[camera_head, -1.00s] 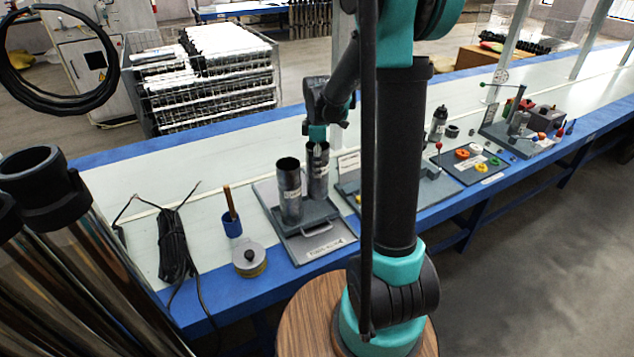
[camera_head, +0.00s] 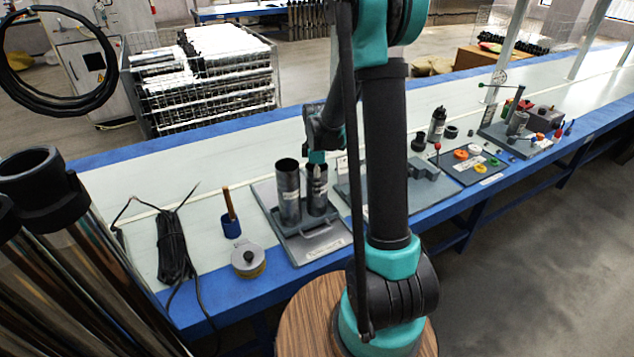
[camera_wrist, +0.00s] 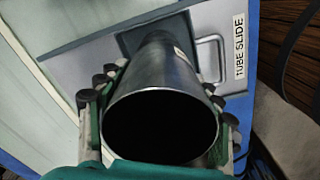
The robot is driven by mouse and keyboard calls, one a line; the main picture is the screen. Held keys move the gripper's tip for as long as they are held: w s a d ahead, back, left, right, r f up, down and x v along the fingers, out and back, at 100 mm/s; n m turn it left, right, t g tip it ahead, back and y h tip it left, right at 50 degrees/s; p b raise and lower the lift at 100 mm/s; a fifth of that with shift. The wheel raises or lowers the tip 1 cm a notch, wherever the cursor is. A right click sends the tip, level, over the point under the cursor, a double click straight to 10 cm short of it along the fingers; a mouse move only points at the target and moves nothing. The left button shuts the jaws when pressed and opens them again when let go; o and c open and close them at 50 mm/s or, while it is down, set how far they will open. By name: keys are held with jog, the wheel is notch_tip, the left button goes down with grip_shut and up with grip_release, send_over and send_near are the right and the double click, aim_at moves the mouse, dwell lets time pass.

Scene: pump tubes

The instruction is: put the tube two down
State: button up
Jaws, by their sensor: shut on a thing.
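My gripper (camera_head: 318,168) is shut on a grey metal tube (camera_head: 317,202), the right one of two in the head view. The held tube is upright, over the right part of the grey tube slide (camera_head: 322,243). In the wrist view my gripper's fingers (camera_wrist: 162,90) clasp both sides of the tube (camera_wrist: 158,72), just below its open, dark mouth. Its lower end meets or nearly meets the slide (camera_wrist: 98,60); contact is hard to tell. A second grey tube (camera_head: 289,195) stands upright on the slide, left of the held one.
The slide has a handle (camera_wrist: 210,58) at its front. Left of it are a blue cup (camera_head: 232,227) with a brown stick, a round yellow-based piece (camera_head: 248,262) and a black cable coil (camera_head: 174,245). A grey fixture plate (camera_head: 400,195) lies close to the right.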

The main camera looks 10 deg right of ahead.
jog(key=o, duration=1.4)
jog(key=shift+o, duration=0.2)
notch_tip(320, 180, up, 12)
jog(key=s+d+f+m+t, duration=0.2)
jog(key=s+m, duration=0.5)
jog(key=s, duration=0.4)
jog(key=s+d+f+m+t, duration=0.2)
jog(key=s+f+m, duration=0.3)
jog(key=s+m, duration=0.3)
jog(key=s, duration=0.3)
jog(key=shift+m, duration=0.3)
